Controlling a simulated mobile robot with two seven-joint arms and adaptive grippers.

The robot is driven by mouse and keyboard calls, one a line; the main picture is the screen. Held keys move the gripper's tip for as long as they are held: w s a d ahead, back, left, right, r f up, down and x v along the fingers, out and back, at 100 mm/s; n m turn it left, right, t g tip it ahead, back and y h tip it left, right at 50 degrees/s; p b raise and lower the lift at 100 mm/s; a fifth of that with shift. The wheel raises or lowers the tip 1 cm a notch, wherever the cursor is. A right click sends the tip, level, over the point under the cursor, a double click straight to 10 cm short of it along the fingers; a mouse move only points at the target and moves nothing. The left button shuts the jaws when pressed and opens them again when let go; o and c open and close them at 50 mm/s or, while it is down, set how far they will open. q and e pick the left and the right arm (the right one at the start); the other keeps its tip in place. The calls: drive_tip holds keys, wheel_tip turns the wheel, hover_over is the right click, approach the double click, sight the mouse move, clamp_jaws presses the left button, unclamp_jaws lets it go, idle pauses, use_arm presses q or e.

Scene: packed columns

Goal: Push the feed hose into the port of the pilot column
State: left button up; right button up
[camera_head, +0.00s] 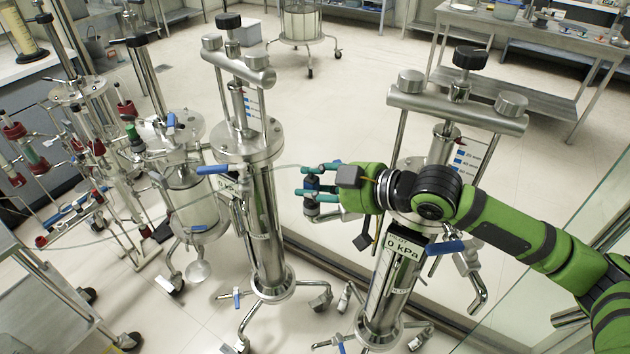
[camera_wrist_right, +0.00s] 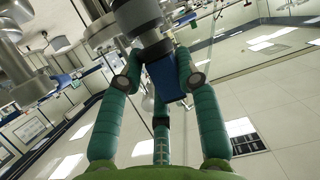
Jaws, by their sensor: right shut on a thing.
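The wrist view shows the fingers on both sides of the fitting's blue part (camera_wrist_right: 165,80). The right column (camera_head: 383,290) has a "0 kPa" display and is partly hidden by my arm. The middle column (camera_head: 262,215) stands left of the gripper. I cannot tell which port is the pilot column's. My left gripper is out of view.
A blue-handled valve (camera_head: 212,169) juts from the middle column's left, and another (camera_head: 445,247) from the right column. A glass-column rack (camera_head: 95,130) and a steel trolley (camera_head: 50,300) stand at left. A steel bench (camera_head: 540,35) is behind. Floor behind the gripper is clear.

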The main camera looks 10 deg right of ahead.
drive_tip(key=shift+f, duration=0.15)
drive_tip(key=o, duration=1.2)
drive_tip(key=shift+d, duration=0.1)
drive_tip(key=shift+v, duration=5.95)
